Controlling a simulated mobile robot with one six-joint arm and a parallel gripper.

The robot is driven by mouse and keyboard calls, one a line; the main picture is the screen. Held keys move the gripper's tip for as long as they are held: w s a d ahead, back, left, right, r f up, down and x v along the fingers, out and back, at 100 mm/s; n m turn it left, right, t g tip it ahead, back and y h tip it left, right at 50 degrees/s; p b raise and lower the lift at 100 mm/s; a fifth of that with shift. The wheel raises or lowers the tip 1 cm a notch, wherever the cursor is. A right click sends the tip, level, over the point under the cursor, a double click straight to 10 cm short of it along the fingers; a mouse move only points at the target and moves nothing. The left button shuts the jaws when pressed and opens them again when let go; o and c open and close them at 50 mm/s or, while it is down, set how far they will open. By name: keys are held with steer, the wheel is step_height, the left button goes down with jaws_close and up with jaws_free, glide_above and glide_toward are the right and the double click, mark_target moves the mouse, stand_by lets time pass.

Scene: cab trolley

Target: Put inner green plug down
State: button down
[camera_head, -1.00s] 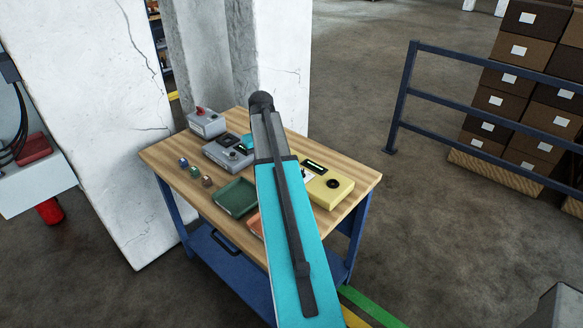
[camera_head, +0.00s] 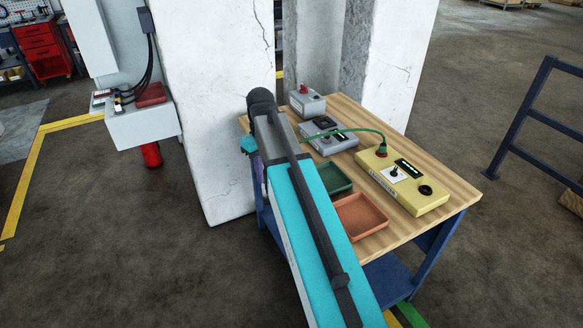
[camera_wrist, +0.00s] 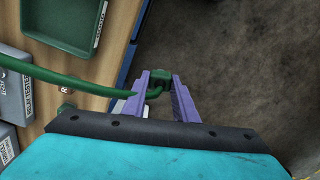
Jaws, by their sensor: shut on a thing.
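My gripper (camera_wrist: 160,88) shows in the wrist view with its purple fingers shut on a green plug (camera_wrist: 158,76). A green cable (camera_wrist: 60,80) runs from the plug to the left. Dark floor lies beyond the fingers, past the table edge, so the plug appears to be off the wooden table (camera_head: 405,236). In the head view my arm hides most of the gripper and the plug. The green cable (camera_head: 350,131) arches there from a green-and-red connector (camera_head: 381,151) on the yellow box (camera_head: 412,193) toward my arm.
A green tray (camera_head: 334,178) and an orange tray (camera_head: 360,216) sit on the table beside my arm. Grey boxes (camera_head: 328,139) (camera_head: 307,103) stand at the back. A white pillar (camera_head: 205,100) stands close behind and left of the table. The table's front right corner is bare.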

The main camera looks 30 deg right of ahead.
steer(key=a+n+b, duration=0.1)
steer(key=a+n, duration=0.1)
steer(key=a, duration=0.9)
steer(key=shift+a+f+n, duration=0.15)
steer(key=shift+f+n, duration=0.15)
steer(key=shift+f, duration=0.05)
steer(key=shift+s+d, duration=0.1)
steer(key=shift+d, duration=0.75)
